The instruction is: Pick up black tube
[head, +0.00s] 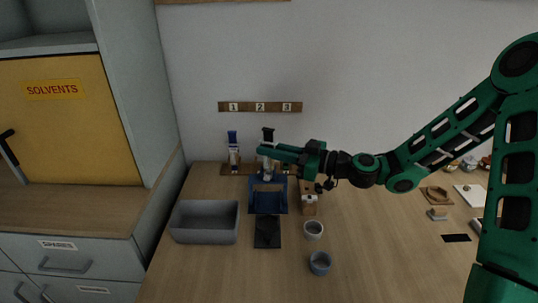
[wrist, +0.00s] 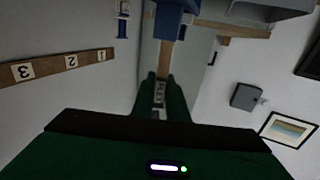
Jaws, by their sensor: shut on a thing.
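The black-capped tube (head: 268,135) stands upright below the number 2 plate in the head view. My gripper (head: 264,150) reaches in from the right and is shut on it just below the cap. Its fingers hide part of the tube's middle. In the wrist view, a pale lettered label (wrist: 159,94) shows between the fingers. I cannot tell whether the tube's lower end touches anything.
A blue-capped tube (head: 233,150) stands left, under number 1. A blue stand (head: 267,209) and a black pad (head: 267,238) lie in front. A grey bin (head: 205,236) sits left, two small cups (head: 313,229) (head: 320,263) right. The table's front right is mostly clear.

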